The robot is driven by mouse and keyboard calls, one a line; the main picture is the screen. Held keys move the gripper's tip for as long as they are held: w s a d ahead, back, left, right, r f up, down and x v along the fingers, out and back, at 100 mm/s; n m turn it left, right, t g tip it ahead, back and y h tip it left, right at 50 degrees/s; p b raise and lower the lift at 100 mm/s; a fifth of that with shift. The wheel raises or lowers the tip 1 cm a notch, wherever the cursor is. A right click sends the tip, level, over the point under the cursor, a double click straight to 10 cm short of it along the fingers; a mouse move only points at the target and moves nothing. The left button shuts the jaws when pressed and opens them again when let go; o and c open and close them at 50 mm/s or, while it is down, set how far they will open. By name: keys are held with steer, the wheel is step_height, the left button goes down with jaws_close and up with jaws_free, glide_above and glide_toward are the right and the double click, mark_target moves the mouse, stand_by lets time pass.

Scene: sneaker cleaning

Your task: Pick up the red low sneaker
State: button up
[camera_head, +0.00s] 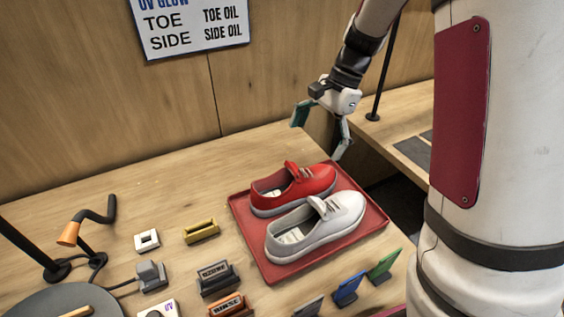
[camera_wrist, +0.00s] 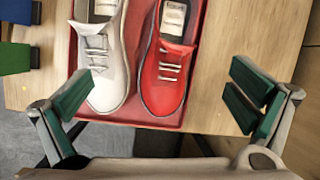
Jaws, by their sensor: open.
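The red low sneaker (camera_head: 305,184) lies on the red tray (camera_head: 247,240) on the table, on the far side of the white sneaker (camera_head: 318,226). In the wrist view the red sneaker (camera_wrist: 165,75) is at centre, to the right of the white sneaker (camera_wrist: 104,65), with its toe toward my gripper. My gripper (camera_head: 322,130) is above the table's far right edge, behind and above the red sneaker's toe. Its green-padded fingers (camera_wrist: 160,105) are spread wide with nothing between them. They are apart from the sneaker.
Blue (camera_head: 350,288) and green (camera_head: 384,264) upright pieces stand before the tray. Brushes, including a yellow one (camera_head: 201,231), and an orange-tipped lamp (camera_head: 70,233) are to the left. A sign (camera_head: 190,25) hangs on the wooden wall.

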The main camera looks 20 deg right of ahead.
steer(key=m, duration=0.2)
glide_toward(302, 173)
steer(key=shift+s+a+g, duration=0.3)
steer(key=shift+s+a, duration=0.25)
steer(key=shift+s, duration=0.1)
steer(key=x, duration=0.8)
steer(key=shift+a+f, duration=0.1)
steer(key=shift+a+p+x, duration=0.2)
steer(key=shift+p+x, duration=0.1)
steer(key=shift+x, duration=1.05)
steer(key=shift+a+p+x, duration=0.15)
steer(key=shift+p+x, duration=0.1)
steer(key=shift+x, duration=1.05)
steer(key=shift+w, duration=0.2)
steer(key=shift+s, duration=0.1)
steer(key=c, duration=1.6)
